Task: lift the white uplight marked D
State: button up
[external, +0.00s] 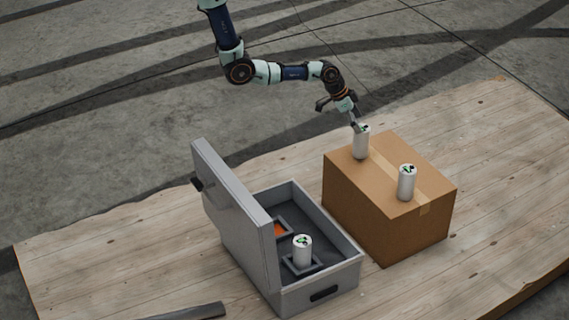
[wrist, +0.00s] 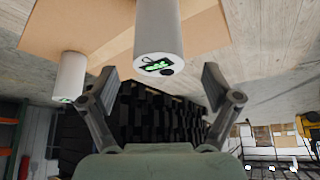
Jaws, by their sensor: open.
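Two white cylindrical uplights stand upright on a cardboard box: one at its back left edge (external: 361,143), one nearer its front right (external: 407,184). A third uplight (external: 302,252) stands in the open grey case. Their tops are dark with green marks; I cannot read a letter, so I cannot tell which is D. My gripper (external: 357,123) is at the top of the back left uplight. In the wrist view, my open fingers (wrist: 157,80) are spread to either side of a near uplight (wrist: 157,28), with visible gaps. Another uplight (wrist: 69,76) is at the left.
The cardboard box (external: 390,225) stands on a wooden platform (external: 480,150). Left of it is the grey case (external: 320,293), its lid (external: 235,225) raised, with an orange item (external: 280,230) inside. A dark bar (external: 185,312) lies in front. The platform's right side is clear.

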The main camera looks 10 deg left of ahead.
aim_at(335, 158)
jog(key=b+x, duration=0.1)
jog(key=x, duration=0.2)
jog(key=shift+d+f+b, duration=0.25)
jog(key=shift+f+b, duration=0.05)
jog(key=shift+b, duration=0.05)
jog(key=shift+a, duration=0.1)
jog(key=shift+r, duration=0.1)
grip_shut()
